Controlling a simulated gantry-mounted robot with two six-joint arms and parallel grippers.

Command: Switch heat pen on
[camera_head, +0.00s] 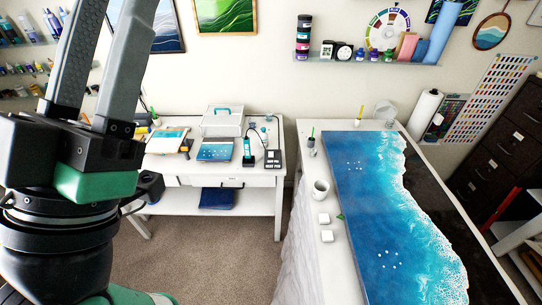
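What looks like the heat pen (248,150) is a small teal-and-black tool standing upright on the white back table. A black box (273,158), perhaps its control unit, is just to its right with a dark cable. The pen is too small to make out a switch or light. My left gripper (107,55) rises large and close at the left, with two grey fingers apart and nothing seen between them. Its fingertips run out of the top of the picture. It is well nearer than the pen and away from it. My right gripper is not in view.
The back table (262,181) also bears a teal-handled clear case (222,121) and small panels. Carpeted floor between the tables is free.

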